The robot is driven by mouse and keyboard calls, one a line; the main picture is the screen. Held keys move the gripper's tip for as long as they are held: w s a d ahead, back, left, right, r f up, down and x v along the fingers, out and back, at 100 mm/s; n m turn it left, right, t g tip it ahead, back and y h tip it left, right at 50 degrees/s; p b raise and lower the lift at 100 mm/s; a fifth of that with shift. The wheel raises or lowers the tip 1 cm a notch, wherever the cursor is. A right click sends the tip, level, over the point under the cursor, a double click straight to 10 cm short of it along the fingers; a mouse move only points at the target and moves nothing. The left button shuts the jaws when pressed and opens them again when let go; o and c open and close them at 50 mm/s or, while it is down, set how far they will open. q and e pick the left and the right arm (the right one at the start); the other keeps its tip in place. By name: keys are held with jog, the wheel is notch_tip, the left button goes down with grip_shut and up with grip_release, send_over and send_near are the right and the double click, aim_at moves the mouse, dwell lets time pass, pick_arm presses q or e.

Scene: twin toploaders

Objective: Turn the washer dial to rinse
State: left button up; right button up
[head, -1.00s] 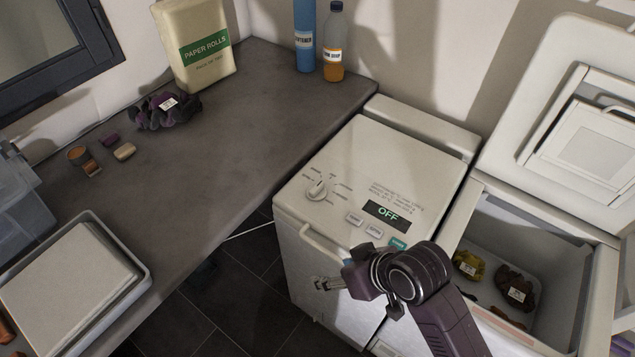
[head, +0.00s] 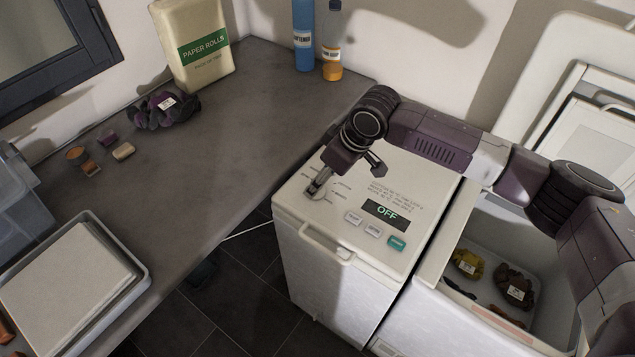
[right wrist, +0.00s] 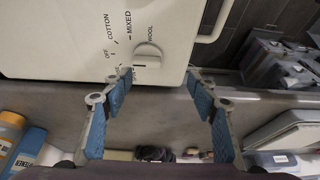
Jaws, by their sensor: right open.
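The washer dial (right wrist: 148,55) is a small white knob on the top panel of the closed white washer (head: 420,160). The washer display (head: 386,213) reads OFF. My right gripper (head: 317,184) is over the dial in the head view and hides most of it. In the right wrist view, my right gripper (right wrist: 160,85) is open and empty, with blue-padded fingers spread and the dial just beyond the tips. Contact cannot be told. My left gripper is not in view.
Three buttons (head: 374,229) lie near the dial. A second toploader (head: 450,285) stands open at right with clothes inside. The dark counter (head: 200,170) at left holds a paper rolls pack (head: 196,65), two bottles (head: 332,60) and a tray (head: 142,270).

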jog(key=shift+w+a+f+p, duration=0.25)
jog(key=shift+w+f, duration=0.3)
jog(key=shift+f, duration=0.45)
jog(key=shift+w+a+f+p, duration=0.1)
jog(key=shift+w+f+p, duration=0.4)
jog(key=shift+f, duration=0.55)
jog(key=shift+w+a+f+p, duration=0.2)
jog(key=shift+w+f, duration=0.45)
jog(key=shift+f, duration=0.35)
jog(key=c, duration=1.2)
